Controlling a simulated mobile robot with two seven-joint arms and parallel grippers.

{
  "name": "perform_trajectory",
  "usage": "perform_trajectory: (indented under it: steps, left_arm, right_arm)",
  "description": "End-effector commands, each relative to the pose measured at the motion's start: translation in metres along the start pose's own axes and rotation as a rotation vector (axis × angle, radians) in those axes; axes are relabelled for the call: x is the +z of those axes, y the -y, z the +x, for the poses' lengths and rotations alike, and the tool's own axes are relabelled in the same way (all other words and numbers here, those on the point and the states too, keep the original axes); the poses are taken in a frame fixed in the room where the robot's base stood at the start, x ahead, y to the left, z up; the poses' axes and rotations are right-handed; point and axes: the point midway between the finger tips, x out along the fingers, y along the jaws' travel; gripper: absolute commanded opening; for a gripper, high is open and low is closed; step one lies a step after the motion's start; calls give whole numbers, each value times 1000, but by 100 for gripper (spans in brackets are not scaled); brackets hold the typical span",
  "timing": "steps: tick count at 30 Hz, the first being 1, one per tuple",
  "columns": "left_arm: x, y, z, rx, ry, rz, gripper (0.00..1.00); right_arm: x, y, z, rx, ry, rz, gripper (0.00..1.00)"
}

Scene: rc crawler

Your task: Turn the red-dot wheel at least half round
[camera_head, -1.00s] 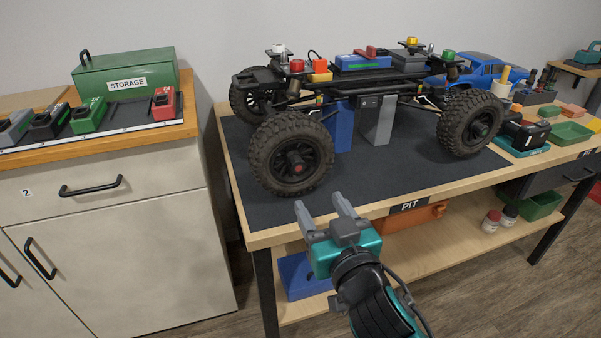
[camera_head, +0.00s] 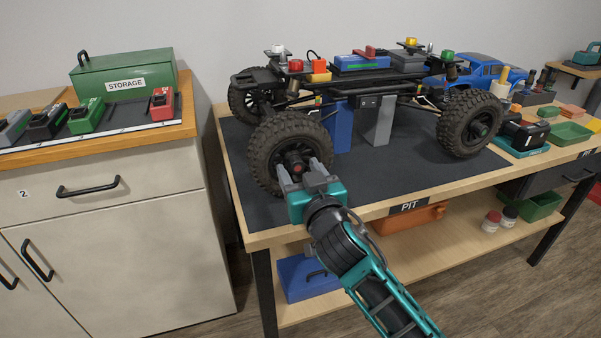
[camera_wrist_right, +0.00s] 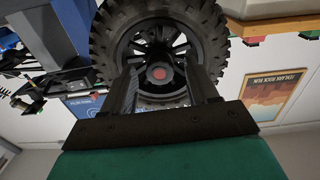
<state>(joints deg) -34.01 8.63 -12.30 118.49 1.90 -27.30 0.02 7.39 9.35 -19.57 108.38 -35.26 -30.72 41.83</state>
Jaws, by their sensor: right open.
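The red-dot wheel (camera_head: 290,152) is the crawler's near left wheel, a black knobby tyre with a red dot at its hub. In the right wrist view the wheel (camera_wrist_right: 203,22) fills the top middle, and its red dot shows between my fingers. The crawler (camera_head: 345,75) is held up on a blue stand and a grey stand. My right gripper (camera_head: 302,172) is open in front of the lower part of this wheel, fingers pointing at the hub; it also shows in the right wrist view (camera_wrist_right: 165,88). I cannot tell whether the fingers touch the wheel. My left gripper is not in view.
The dark mat (camera_head: 390,170) on the pit table is clear in front of the stands. Another wheel (camera_head: 470,123) is at the right. A storage counter (camera_head: 100,148) with a green box (camera_head: 125,75) stands at the left. Green trays (camera_head: 568,134) lie at the far right.

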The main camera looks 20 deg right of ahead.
Motion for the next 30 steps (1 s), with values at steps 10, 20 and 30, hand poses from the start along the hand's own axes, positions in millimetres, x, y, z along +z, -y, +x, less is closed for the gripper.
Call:
perform_trajectory:
  steps: [10,20,30]
  left_arm:
    - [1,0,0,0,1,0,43]
    - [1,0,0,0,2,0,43]
    - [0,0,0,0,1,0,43]
  right_arm:
    - [0,0,0,0,0,-1,36]
    - [0,0,0,0,0,-1,4]
    - [0,0,0,0,0,0,0]
